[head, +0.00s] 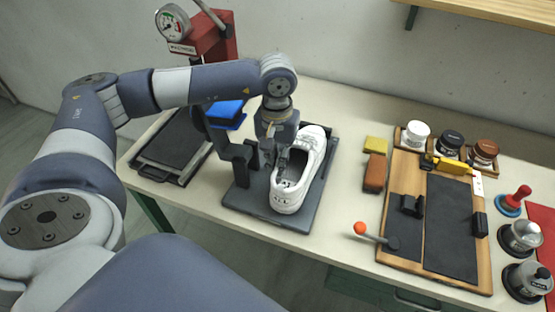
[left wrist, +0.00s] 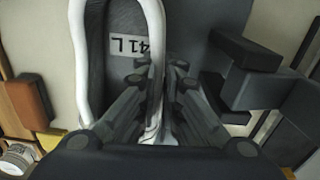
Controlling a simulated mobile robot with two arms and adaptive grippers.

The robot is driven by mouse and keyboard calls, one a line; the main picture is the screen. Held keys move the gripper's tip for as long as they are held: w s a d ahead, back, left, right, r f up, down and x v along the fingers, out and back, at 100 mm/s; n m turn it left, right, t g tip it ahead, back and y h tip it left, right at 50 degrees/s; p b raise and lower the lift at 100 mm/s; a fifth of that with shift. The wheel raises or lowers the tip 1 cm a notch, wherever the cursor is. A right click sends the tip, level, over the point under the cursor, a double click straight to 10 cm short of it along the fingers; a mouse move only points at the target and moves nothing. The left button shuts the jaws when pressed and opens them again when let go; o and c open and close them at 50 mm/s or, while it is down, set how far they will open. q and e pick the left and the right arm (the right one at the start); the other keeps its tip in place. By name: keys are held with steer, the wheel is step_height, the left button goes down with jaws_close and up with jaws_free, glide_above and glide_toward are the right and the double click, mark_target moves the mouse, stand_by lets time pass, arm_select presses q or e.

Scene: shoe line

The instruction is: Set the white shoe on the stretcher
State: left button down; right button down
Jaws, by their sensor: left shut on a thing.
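A white shoe (head: 311,150) lies on a dark grey base plate (head: 250,205) in the middle of the bench, its toe pointing away and its heel opening towards me. My left gripper (head: 283,160) reaches down at the left side of the shoe's opening and is shut on its rim. In the left wrist view the fingers (left wrist: 157,85) pinch the white shoe wall (left wrist: 157,50), and a label reading 41 L shows inside the opening. My right gripper is not in view.
Dark upright blocks (head: 236,170) stand on the plate left of the shoe. A black tray (head: 175,140) and a red gauge press (head: 210,40) are at the left. Yellow and brown blocks (head: 375,172) and several jars (head: 415,134) are at the right.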

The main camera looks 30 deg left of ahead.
arm_select(q)
steer(key=shift+f, duration=0.2)
steer(key=c, duration=1.7)
jaws_free()
steer(key=shift+o, duration=0.2)
step_height(320, 180, up, 12)
steer(key=shift+s, duration=0.1)
